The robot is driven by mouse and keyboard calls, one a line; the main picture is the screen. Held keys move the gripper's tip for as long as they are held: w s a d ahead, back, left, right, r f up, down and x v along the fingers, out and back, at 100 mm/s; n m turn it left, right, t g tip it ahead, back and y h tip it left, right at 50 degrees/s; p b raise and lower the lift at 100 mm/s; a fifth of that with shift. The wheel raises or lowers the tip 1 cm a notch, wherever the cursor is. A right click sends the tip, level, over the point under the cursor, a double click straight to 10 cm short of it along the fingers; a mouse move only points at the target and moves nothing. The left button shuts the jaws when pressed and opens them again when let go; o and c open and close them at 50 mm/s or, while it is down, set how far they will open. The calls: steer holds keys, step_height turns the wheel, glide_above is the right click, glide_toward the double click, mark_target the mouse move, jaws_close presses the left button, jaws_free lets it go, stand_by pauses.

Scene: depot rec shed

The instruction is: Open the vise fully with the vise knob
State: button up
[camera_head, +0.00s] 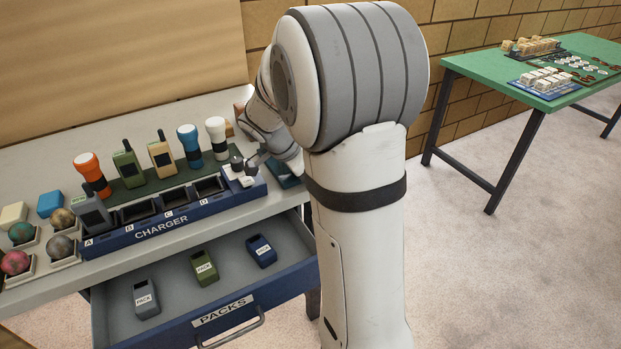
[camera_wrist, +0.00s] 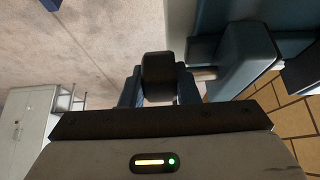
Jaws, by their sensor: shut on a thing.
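In the wrist view, the dark vise knob (camera_wrist: 158,68) sits between the two fingers of my gripper (camera_wrist: 158,88). My gripper is shut on it, one finger on each side. A short pale rod joins the knob side to the blue-teal vise (camera_wrist: 245,60), whose blocky body fills the right of that view. The gap between the jaws cannot be clearly made out. In the head view my arm hides most of the area at the bench's right end, and only a teal part (camera_head: 287,178) shows beside the charger; I cannot tell whether it is the vise.
The bench holds a blue charger rack (camera_head: 160,225) with radios and torches behind it. The packs drawer (camera_head: 210,318) stands open below, holding three packs. A green table (camera_head: 545,65) with game pieces stands at the right. Open floor lies between.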

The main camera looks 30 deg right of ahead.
stand_by(0.3)
steer(key=o, duration=1)
steer(key=v, duration=0.8)
steer(key=shift+f, duration=0.1)
steer(key=s+a+n+y+p, duration=0.1)
steer(key=s+a+n+y, duration=0.1)
steer(key=s+n, duration=0.4)
steer(key=s+a+r+n+t+y+p, duration=0.1)
steer(key=s+a+n+y, duration=0.1)
steer(key=s+a+n, duration=0.3)
steer(key=s+a+n+t+y+p, duration=0.1)
steer(key=s+a+n+y+p, duration=0.1)
steer(key=s+n, duration=0.4)
steer(key=shift+s+a+r+n, duration=0.25)
steer(key=shift+s+a+n, duration=0.15)
steer(key=shift+s+a, duration=0.5)
